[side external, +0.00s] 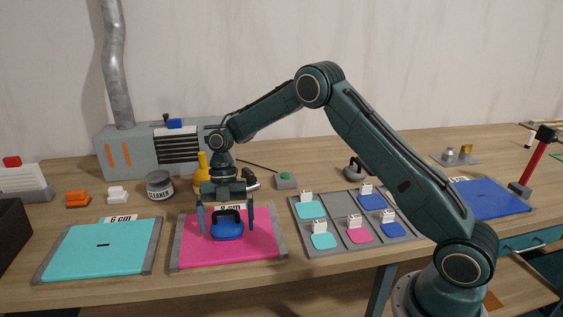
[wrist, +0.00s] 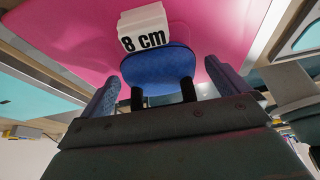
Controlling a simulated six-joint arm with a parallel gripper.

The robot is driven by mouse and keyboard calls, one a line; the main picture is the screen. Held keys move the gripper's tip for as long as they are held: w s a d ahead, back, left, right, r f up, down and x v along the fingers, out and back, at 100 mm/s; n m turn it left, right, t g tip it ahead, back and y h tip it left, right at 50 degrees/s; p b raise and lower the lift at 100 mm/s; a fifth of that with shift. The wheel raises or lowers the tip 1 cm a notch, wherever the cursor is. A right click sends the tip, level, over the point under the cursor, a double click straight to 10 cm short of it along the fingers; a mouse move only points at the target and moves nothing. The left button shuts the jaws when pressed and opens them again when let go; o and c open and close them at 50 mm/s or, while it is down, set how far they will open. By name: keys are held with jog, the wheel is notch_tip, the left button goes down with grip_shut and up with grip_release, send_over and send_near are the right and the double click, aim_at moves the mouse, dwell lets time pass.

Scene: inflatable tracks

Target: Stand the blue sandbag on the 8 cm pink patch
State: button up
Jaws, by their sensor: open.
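The blue sandbag (side external: 227,229) stands on the pink patch (side external: 262,247) in the side view, near the patch's middle, with its black handle upward. An 8 cm sign (side external: 230,207) stands at the patch's back edge. In the wrist view the blue sandbag (wrist: 158,66) lies between the fingers, with a white 8 cm tag (wrist: 143,26) on it and the pink patch (wrist: 75,35) behind. My gripper (side external: 226,222) is open, pointing down, one finger on each side of the sandbag. In the wrist view my gripper (wrist: 165,88) shows gaps between its fingers and the bag.
A turquoise 6 cm patch (side external: 75,250) lies to the left and a blue patch (side external: 490,199) far right. A grey tray (side external: 330,213) with several tagged turquoise, blue and pink bags is right of the pink patch.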

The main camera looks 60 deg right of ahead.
jog(key=shift+r, duration=0.15)
jog(key=shift+v, duration=3.75)
